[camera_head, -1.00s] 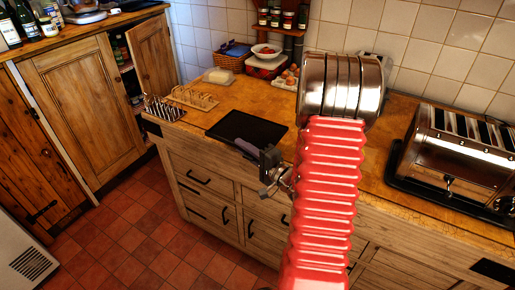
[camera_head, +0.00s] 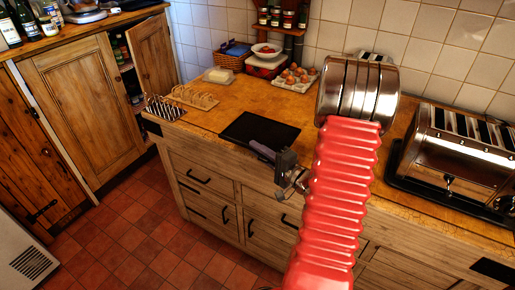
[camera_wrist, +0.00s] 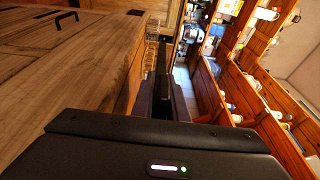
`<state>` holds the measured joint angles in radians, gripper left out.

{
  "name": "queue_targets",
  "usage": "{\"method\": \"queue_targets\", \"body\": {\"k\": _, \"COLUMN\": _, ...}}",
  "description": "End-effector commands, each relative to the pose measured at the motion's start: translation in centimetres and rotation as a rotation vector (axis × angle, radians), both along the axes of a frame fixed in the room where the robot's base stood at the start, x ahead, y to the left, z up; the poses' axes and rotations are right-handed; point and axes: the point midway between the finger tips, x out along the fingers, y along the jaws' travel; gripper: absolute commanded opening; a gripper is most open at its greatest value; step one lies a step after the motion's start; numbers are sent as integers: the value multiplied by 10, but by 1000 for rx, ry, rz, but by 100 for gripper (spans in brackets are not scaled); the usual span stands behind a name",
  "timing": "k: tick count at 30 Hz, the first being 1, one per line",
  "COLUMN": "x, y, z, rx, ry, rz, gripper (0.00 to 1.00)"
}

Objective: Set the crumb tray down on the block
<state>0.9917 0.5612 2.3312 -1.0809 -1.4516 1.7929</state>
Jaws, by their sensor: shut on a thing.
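The crumb tray (camera_head: 262,130) is a flat black rectangle, roughly level, over the front part of the wooden worktop in the head view. My gripper (camera_head: 262,151) is shut on its near edge. In the wrist view my gripper (camera_wrist: 163,98) shows its two fingers closed around the tray (camera_wrist: 162,58), seen nearly edge-on as a thin dark strip. I take the block to be the wooden-topped unit (camera_head: 215,95) with drawers below. I cannot tell whether the tray touches the worktop or hangs just above it.
A toaster (camera_head: 455,150) on a dark base stands at the right. Two toast racks (camera_head: 192,96), a butter dish (camera_head: 218,75) and a tray of eggs (camera_head: 296,79) stand behind and left. Bare worktop lies behind the tray. My red-sleeved arm hides part of the worktop.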

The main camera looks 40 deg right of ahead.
Motion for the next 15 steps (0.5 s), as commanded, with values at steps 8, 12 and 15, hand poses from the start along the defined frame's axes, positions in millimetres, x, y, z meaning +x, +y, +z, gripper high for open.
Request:
{"method": "queue_targets", "body": {"k": 8, "x": 0, "y": 0, "z": -24, "rx": 1, "ry": 1, "rz": 0, "gripper": 0}}
{"method": "queue_targets", "body": {"k": 12, "x": 0, "y": 1, "z": -36, "rx": 2, "ry": 1, "rz": 0, "gripper": 0}}
{"method": "queue_targets", "body": {"k": 15, "x": 0, "y": 0, "z": -44, "rx": 1, "ry": 1, "rz": 0, "gripper": 0}}
